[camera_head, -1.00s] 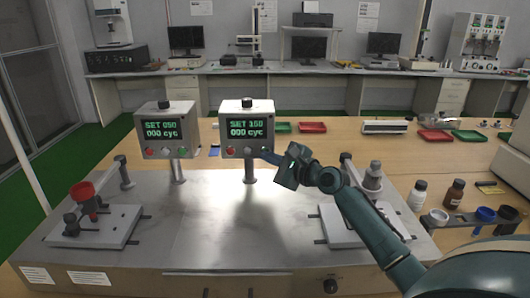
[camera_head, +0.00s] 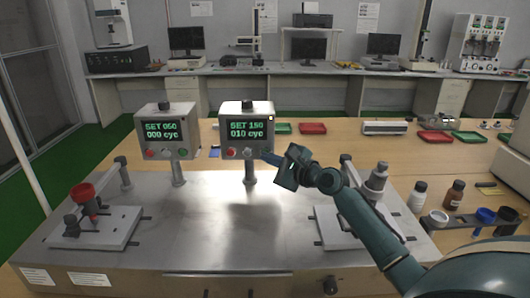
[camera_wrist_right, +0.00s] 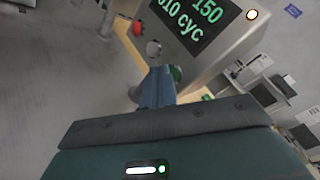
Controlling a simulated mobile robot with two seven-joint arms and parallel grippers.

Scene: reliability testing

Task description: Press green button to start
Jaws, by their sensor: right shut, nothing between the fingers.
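The right control box (camera_head: 246,140) stands on a post on the metal bench. Its screen reads "SET 150" and "010 cyc", and a small lamp at its upper right corner is lit. The green button (camera_wrist_right: 176,73) shows partly in the right wrist view, at the tips of my right gripper (camera_wrist_right: 158,82). My right gripper is shut and empty; in the head view its tips (camera_head: 268,158) are at the lower right of the box front and cover the button. Whether the tips press it I cannot tell. My left gripper is not in view.
A second control box (camera_head: 165,132) reads "SET 050" and "000 cyc". Test fixtures stand at the left (camera_head: 92,220) and right (camera_head: 372,190) of the bench. Bottles (camera_head: 417,195) and cups are at the right. The bench middle is clear.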

